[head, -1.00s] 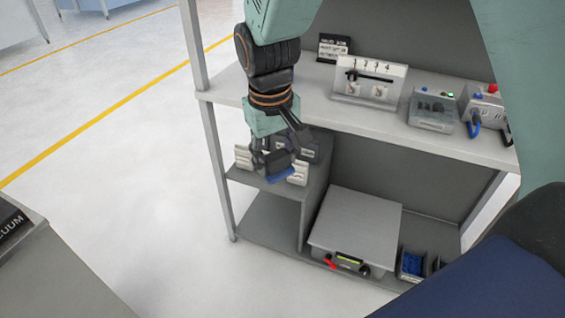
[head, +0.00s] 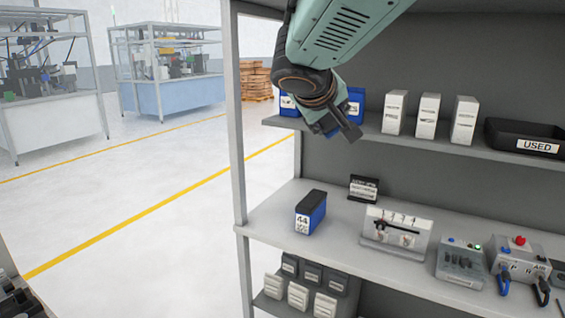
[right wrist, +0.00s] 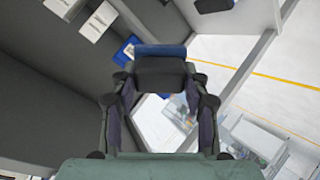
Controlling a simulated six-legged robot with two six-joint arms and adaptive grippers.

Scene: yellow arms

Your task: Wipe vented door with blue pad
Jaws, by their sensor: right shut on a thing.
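My right gripper (head: 338,130) hangs in front of the left end of the upper shelf. In the right wrist view its fingers (right wrist: 160,95) are shut on a dark block with a blue face, the blue pad (right wrist: 160,50). In the head view the pad is mostly hidden by the gripper, with only a bit of blue showing. The pad is held up, and I cannot tell whether it touches anything. I cannot make out a vented door in either view. My left gripper is not in view.
Blue boxes (head: 356,104) and white boxes (head: 428,116) stand on the upper shelf beside a black tray marked USED (head: 525,138). Below, the worktop (head: 345,213) holds a blue box marked 44 (head: 311,211) and several devices (head: 398,231). A shelf post (head: 236,120) stands left; open floor lies beyond.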

